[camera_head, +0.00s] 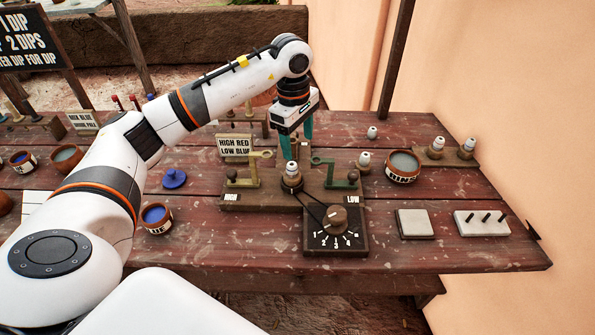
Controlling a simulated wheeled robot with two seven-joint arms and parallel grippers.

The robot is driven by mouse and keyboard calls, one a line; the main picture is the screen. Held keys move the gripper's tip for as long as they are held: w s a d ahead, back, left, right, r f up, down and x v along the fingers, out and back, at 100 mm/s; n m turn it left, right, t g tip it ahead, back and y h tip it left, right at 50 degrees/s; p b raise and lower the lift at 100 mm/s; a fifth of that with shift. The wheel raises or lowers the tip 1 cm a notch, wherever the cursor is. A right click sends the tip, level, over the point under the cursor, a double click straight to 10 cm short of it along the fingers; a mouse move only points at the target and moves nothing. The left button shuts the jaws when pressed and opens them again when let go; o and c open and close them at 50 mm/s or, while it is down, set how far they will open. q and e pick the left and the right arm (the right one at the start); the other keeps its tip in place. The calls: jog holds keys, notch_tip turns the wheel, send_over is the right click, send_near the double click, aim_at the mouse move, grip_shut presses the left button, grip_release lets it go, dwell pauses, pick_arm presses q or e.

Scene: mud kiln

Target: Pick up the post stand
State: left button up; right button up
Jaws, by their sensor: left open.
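A pale block with three short dark pegs (483,223), which looks like the post stand, sits at the right front of the table. My left gripper (297,143) has teal fingers, points down and is open. It hovers over the back of the wooden HIGH/LOW device (262,199), well to the left of the pegged block. A white-topped knob piece (291,176) stands on the device just in front of the fingers. I see nothing between the fingers, though the far side is partly hidden. My right gripper is out of view.
A dial box (336,230) joins the device's front. A pale square tile (415,223) lies left of the pegged block. A RINSE bowl (402,166) and a wooden rack (447,153) stand behind. Blue-filled pots (157,217) are at left. A wall bounds the right.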

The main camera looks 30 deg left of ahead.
aim_at(291, 165)
pick_arm(q)
jog(key=shift+s+a+f+y, duration=0.15)
jog(key=shift+a+y, duration=0.25)
jog(key=shift+a, duration=0.5)
notch_tip(291, 165, down, 5)
jog(key=shift+f+p, duration=0.1)
jog(key=shift+p, duration=0.7)
notch_tip(291, 165, down, 5)
jog(key=shift+r+p, duration=0.15)
jog(key=shift+p, duration=0.75)
jog(key=shift+f, duration=0.5)
jog(key=shift+c, duration=0.2)
jog(key=c, duration=0.9)
